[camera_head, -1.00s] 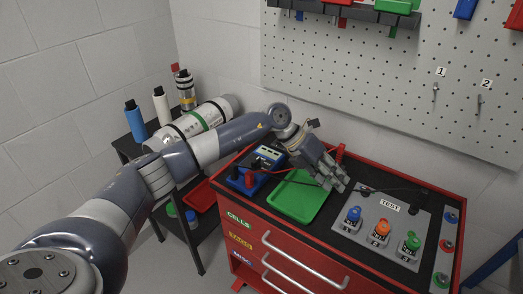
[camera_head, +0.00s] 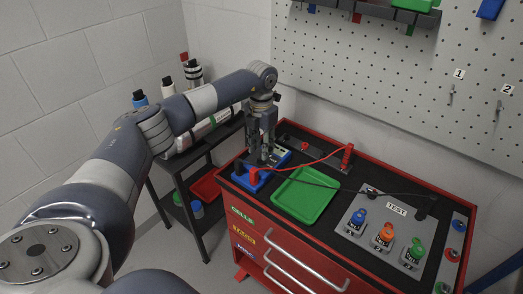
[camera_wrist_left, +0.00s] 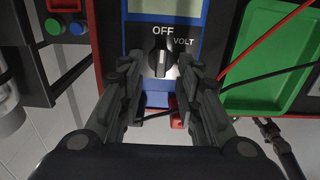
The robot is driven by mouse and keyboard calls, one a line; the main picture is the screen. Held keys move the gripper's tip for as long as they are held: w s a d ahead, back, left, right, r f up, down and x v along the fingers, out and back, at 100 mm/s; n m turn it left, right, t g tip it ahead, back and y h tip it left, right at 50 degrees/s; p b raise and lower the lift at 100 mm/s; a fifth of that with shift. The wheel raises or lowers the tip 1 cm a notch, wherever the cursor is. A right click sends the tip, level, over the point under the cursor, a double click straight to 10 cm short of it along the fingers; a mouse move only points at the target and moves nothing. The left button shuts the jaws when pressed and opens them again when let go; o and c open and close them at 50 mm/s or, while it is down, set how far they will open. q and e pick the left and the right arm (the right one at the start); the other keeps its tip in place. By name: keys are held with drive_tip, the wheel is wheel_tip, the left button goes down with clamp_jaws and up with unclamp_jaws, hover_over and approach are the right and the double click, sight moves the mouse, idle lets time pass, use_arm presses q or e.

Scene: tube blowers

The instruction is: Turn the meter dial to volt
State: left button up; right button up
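The blue multimeter (camera_head: 278,156) stands at the left end of the cart top, partly hidden by my left gripper in the head view. In the left wrist view its dark round dial (camera_wrist_left: 161,63) sits below the printed words OFF and VOLT. The dial's raised grip stands nearly upright, towards OFF; VOLT is to its upper right. My left gripper (camera_head: 262,160) points down over the meter. In the left wrist view its fingers (camera_wrist_left: 160,72) are apart, one on each side of the dial; contact cannot be told.
A green tray (camera_head: 306,196) lies right of the meter. Red and black leads cross above it. A grey TEST panel (camera_head: 363,237) holds blue, orange and green bottle-like items.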

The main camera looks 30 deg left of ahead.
use_arm(q)
wheel_tip(320, 180, down, 3)
drive_tip(key=shift+d+r, duration=0.1)
drive_tip(key=shift+c, duration=0.6)
clamp_jaws()
